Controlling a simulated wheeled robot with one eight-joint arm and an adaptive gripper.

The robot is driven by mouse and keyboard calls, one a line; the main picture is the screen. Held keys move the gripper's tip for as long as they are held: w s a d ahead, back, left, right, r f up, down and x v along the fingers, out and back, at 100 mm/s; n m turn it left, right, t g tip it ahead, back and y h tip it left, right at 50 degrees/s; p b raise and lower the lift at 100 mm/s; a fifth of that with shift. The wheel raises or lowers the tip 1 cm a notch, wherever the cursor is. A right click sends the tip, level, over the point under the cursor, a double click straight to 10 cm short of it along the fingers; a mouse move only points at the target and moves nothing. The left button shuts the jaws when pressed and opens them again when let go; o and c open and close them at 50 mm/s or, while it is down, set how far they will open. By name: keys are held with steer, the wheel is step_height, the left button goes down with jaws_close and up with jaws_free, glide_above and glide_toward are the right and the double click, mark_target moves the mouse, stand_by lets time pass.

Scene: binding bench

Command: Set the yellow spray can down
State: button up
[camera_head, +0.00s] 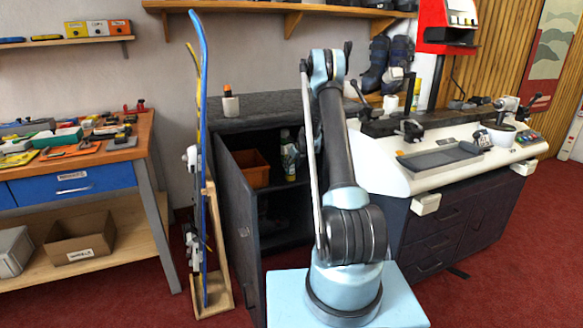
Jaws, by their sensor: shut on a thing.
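My arm rises in front of the cabinet and bench, up to its elbow near the top middle. My gripper cannot be made out; it is hidden behind the arm or out of the picture. No spray can shows clearly in a grip. A narrow yellow-green object (416,95) shows at the back of the white-topped bench, left of the red machine's post. It is too small and partly covered to tell whether it is the yellow spray can.
A dark cabinet top (275,108) bears a white orange-capped container (230,103). The cabinet door (238,215) stands open. Skis (202,150) lean left of it.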

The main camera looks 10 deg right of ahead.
steer(key=o, duration=1.3)
steer(key=shift+o, duration=0.2)
steer(key=v, duration=0.7)
steer(key=shift+r, duration=0.25)
steer(key=shift+s+d, duration=0.15)
